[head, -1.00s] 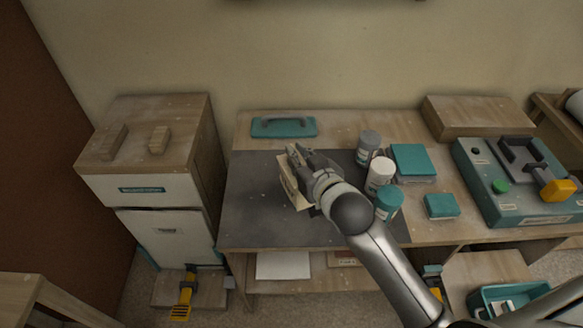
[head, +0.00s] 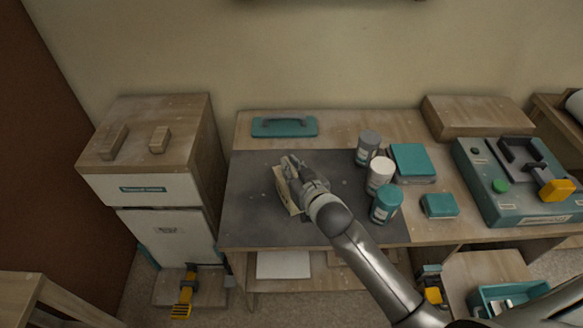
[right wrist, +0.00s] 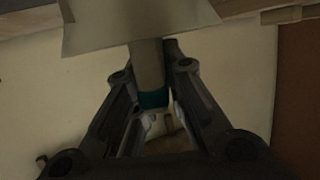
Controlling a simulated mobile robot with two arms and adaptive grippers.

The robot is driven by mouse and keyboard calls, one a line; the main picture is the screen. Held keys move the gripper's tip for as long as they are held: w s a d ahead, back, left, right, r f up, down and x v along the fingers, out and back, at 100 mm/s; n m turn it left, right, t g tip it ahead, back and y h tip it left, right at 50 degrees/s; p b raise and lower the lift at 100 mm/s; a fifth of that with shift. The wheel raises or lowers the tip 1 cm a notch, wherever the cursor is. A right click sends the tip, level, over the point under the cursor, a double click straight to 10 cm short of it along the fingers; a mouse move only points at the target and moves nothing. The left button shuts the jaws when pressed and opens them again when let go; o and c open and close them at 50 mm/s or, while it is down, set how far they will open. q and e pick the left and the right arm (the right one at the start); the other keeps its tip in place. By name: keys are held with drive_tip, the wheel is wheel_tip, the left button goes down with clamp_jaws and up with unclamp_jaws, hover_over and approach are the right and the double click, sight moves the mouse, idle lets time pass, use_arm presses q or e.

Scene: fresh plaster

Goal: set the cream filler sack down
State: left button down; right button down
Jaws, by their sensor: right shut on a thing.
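The cream filler sack (head: 284,192) is over the dark grey mat (head: 255,222) on the workbench, left of the jars in the head view. My right gripper (head: 292,168) is shut on it and hides much of it. In the right wrist view the sack's pale body (right wrist: 130,22) is at the top, and a narrow part with a teal end runs down between the fingers (right wrist: 150,80). I cannot tell whether the sack touches the mat. My left gripper is not in view.
Grey (head: 368,147), white (head: 380,174) and teal (head: 387,204) jars stand at the mat's right side. A teal-backed float (head: 284,128) lies behind the mat. A teal box (head: 440,205) and a machine (head: 515,185) are farther right. The mat's left part is clear.

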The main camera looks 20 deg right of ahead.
drive_tip(key=c, duration=1.5)
unclamp_jaws()
drive_tip(key=shift+f, duration=0.1)
drive_tip(key=shift+s, duration=0.1)
drive_tip(key=b+v, duration=0.1)
drive_tip(key=v, duration=1.1)
